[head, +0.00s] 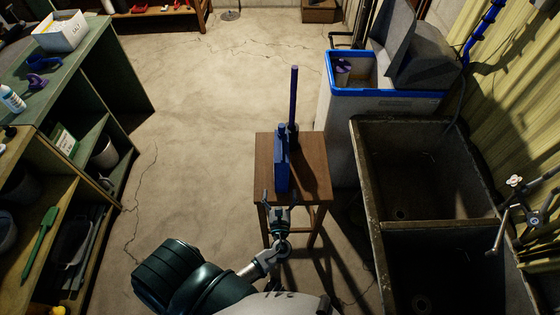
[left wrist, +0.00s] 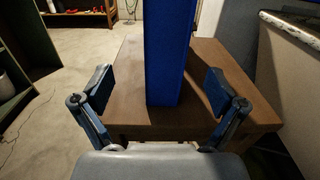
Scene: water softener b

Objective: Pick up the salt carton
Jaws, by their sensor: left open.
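The salt carton is a tall blue box (head: 282,165) standing upright on a small brown wooden stool (head: 314,165). It also shows in the left wrist view (left wrist: 168,55), close up, its top out of frame. My left gripper (head: 278,200) is at the near edge of the stool, just in front of the carton. In the left wrist view my left gripper (left wrist: 160,85) is open, one finger on each side of the carton, with gaps between. The carton appears centred and slightly beyond the fingertips. My right gripper is not in view.
A tall thin purple handle (head: 293,95) stands behind the carton on the stool. A white bin with a blue rim (head: 385,93) and open lid stands behind right. A dark double sink (head: 372,200) is to the right. Green shelves (head: 110,70) stand left; floor between is clear.

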